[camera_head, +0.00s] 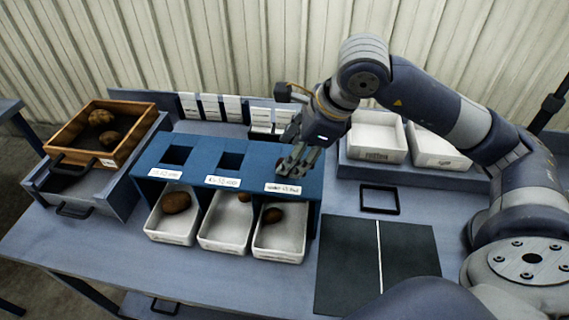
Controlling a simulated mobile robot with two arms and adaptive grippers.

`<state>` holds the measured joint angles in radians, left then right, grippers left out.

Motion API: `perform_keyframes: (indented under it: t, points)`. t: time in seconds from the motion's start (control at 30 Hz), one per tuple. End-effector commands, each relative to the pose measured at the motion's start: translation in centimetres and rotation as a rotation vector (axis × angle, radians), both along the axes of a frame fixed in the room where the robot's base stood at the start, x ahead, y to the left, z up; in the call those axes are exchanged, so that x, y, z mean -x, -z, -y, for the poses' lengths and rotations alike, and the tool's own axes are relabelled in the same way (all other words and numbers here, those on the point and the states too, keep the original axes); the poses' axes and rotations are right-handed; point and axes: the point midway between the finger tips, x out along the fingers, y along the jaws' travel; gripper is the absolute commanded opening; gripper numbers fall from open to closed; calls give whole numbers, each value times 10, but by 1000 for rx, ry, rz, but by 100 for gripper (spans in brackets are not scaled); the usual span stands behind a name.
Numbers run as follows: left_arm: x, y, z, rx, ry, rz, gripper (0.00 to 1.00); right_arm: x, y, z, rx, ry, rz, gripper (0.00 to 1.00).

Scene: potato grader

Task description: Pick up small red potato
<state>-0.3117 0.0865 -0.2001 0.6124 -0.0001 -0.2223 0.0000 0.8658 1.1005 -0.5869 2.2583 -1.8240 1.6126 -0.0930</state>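A small reddish-brown potato (272,215) lies in the right white bin (279,246) under the blue grader (200,160). Another small reddish potato (244,198) lies at the back of the middle bin, partly hidden by the grader's edge. A larger brown potato (176,202) lies in the left bin. I cannot tell for sure which one is the small red potato. My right gripper (296,162) is above the grader's right opening, pointing down, and hides most of that opening. Its fingers look close together and no potato shows between them. My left gripper is not in view.
A wooden crate (135,147) with two brown potatoes (101,117) stands at the left. Empty white trays (377,153) are at the back right. A dark mat (348,265) and a black frame (380,210) lie flat on the blue table (60,240).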

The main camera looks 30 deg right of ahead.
Motion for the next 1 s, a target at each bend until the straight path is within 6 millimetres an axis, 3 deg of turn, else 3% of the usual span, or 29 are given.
perform_keyframes:
  t: [0.1,0.23,0.4,0.63,0.83,0.87,1.0]
  points:
    - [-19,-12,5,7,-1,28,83,-3,10,0,1,-1,-6,53]
    - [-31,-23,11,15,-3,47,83,-10,26,-2,-1,0,-7,53]
    - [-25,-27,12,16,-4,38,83,-17,42,-5,-1,0,-2,53]
    - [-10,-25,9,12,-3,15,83,-18,44,-5,0,0,-1,53]
    - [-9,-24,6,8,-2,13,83,-18,44,-5,0,0,-1,10]
    - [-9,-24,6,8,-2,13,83,-18,44,-5,-1,1,-1,6]
    - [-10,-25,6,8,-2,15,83,-18,44,-5,-1,1,-1,6]
